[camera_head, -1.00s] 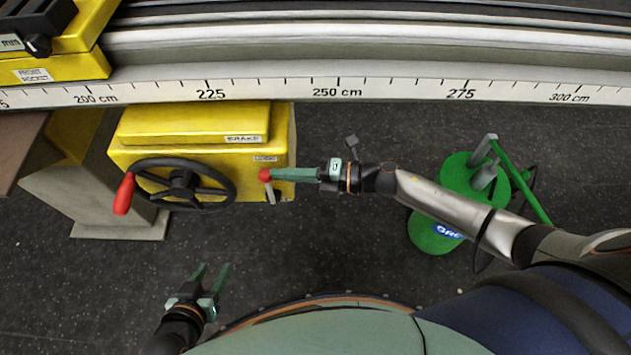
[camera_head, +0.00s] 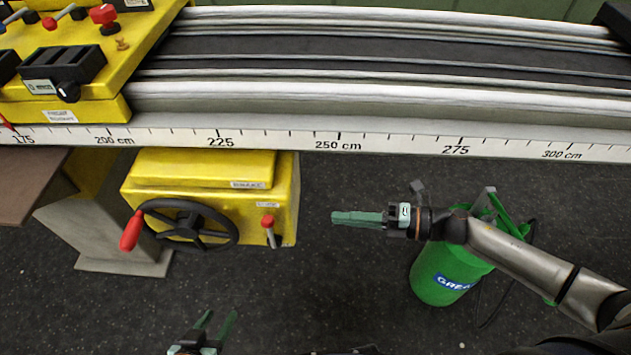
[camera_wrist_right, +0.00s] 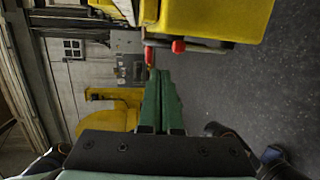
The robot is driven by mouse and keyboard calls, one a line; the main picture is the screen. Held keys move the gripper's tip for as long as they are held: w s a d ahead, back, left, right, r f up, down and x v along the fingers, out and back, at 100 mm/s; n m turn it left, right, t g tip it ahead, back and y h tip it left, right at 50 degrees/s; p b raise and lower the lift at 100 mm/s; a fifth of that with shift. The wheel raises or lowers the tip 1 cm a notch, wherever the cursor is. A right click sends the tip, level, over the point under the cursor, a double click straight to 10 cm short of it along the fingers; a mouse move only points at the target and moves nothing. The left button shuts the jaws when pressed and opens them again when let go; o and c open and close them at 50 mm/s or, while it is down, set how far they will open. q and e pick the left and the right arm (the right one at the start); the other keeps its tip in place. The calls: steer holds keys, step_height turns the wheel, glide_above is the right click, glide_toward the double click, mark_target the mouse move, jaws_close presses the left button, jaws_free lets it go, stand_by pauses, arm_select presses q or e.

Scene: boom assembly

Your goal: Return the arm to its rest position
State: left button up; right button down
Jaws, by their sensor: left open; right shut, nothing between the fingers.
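My right gripper (camera_head: 334,217) is shut and empty in the head view. It hangs over the floor to the right of the yellow brake box (camera_head: 200,172), clear of it. Its closed green fingers (camera_wrist_right: 160,85) also show in the right wrist view. The small red-knobbed lever (camera_head: 268,222) stands on the box's right part, apart from the fingers. My left gripper (camera_head: 219,318) is open and empty at the bottom edge of the head view, with its fingers pointing up the picture. Most of the left arm is out of view.
A black handwheel (camera_head: 190,224) with a red handle (camera_head: 132,231) sits on the box front. The scaled rail (camera_head: 400,147) runs across above. A green canister (camera_head: 440,280) stands behind my right forearm. Dark floor between the grippers is clear.

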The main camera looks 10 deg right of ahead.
steer(key=s+a+f+m+t+h, duration=0.1)
steer(key=s+f+m+h, duration=0.45)
steer(key=m, duration=0.85)
steer(key=s+f+m+t+h, duration=0.1)
steer(key=s+f+m+h, duration=0.45)
steer(key=m, duration=0.95)
arm_select(q)
steer(key=s+a+r+p, duration=0.1)
steer(key=a+r+p, duration=0.2)
steer(key=r+p, duration=0.9)
steer(key=p, duration=0.4)
steer(key=shift+s+n+y, duration=0.3)
steer(key=shift+y, duration=0.1)
arm_select(e)
step_height(320, 180, up, 12)
steer(key=s+d+h, duration=0.1)
steer(key=d, duration=0.1)
steer(key=shift+d+f+t, duration=0.2)
steer(key=shift+d+t, duration=0.1)
steer(key=shift+t, duration=0.1)
arm_select(q)
steer(key=shift+f, duration=0.1)
